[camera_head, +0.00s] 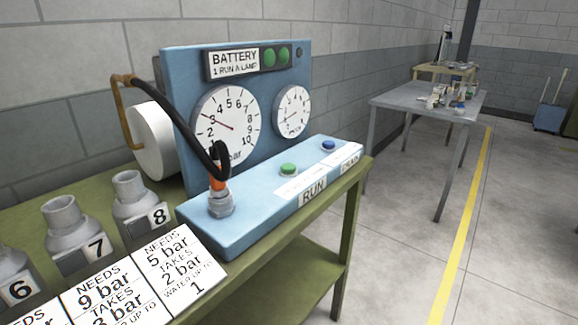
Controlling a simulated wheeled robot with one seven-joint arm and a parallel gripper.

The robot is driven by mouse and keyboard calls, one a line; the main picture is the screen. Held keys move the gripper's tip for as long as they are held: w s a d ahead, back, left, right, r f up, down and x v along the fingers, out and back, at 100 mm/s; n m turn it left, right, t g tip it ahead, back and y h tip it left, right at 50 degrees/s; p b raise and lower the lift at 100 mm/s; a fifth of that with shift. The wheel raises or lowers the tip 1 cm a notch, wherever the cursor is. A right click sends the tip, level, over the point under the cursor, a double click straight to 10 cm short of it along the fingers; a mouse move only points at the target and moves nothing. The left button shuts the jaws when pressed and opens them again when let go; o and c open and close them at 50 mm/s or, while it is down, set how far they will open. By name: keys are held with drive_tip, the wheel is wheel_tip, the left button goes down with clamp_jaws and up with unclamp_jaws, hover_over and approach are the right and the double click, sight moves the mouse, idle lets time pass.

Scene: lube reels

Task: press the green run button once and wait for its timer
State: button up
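The green run button (289,169) stands on the sloped top of the blue panel base (250,205), above a white label reading RUN (313,191). A blue button (328,146) sits further back on the same base, by a partly readable label. No separate timer is recognisable. My gripper is not in view.
A black hose (172,108) ends in an orange collar on a grey fitting (220,204) at the base's left. Grey numbered fittings (135,198) and white cards (180,265) line the green bench (300,250). Floor to the right is clear before a grey table (400,101).

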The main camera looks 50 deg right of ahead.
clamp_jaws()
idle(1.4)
